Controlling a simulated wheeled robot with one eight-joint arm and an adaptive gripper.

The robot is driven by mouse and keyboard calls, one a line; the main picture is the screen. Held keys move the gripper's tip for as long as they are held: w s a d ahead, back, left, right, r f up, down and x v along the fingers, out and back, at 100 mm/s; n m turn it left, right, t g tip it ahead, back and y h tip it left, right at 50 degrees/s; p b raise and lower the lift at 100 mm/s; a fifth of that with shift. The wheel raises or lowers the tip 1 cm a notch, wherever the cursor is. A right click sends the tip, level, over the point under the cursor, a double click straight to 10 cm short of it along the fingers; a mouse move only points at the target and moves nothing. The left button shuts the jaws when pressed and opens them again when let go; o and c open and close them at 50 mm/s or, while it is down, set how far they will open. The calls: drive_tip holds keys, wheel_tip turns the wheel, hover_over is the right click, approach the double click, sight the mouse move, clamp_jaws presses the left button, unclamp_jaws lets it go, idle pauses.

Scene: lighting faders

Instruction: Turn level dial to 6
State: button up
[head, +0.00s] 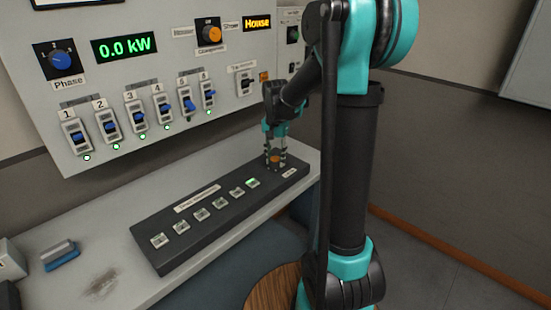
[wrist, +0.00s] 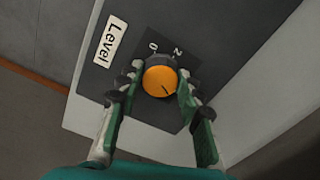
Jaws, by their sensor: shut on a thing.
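The level dial (wrist: 160,78) is an orange-capped knob with a dark pointer line, beside a white "Level" label (wrist: 112,38). The pointer line runs toward the lower right in the wrist view. The marks 0 and 2 show above the dial; any other marks are hidden by the fingers and knob. My gripper (wrist: 161,84) is shut on the dial, one finger on each side.
The console carries a row of several square buttons, one lit green (head: 252,182). It stands on a pale desk (head: 100,250) with a blue-grey eraser-like block (head: 60,254). The wall panel (head: 190,68) behind holds several fader switches, a Phase knob (head: 60,60) and a 0.0 kW display (head: 124,47).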

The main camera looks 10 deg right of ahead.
sight(276, 158)
idle(0.4)
drive_tip(key=o, duration=1.2)
drive_tip(key=shift+c, duration=0.2)
wheel_tip(276, 158, up, 12)
